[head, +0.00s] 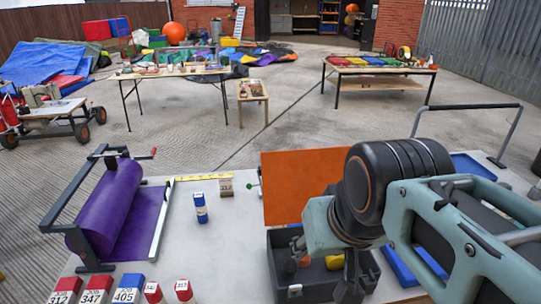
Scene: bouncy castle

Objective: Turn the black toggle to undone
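I cannot pick out a black toggle for certain in the head view. My arm comes in from the right and covers much of the right half of the worktable. My gripper (350,288) is a dark shape low in the picture, at the right part of a dark grey crate. Its fingers are mostly hidden and blend with the crate, so I cannot tell whether it is open or shut or holds anything.
On the worktable (232,232) stand a purple roll (108,205) in a dark frame, a blue bottle (200,208), an orange panel (288,190), the dark grey crate (283,262) and several numbered boxes (128,288).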

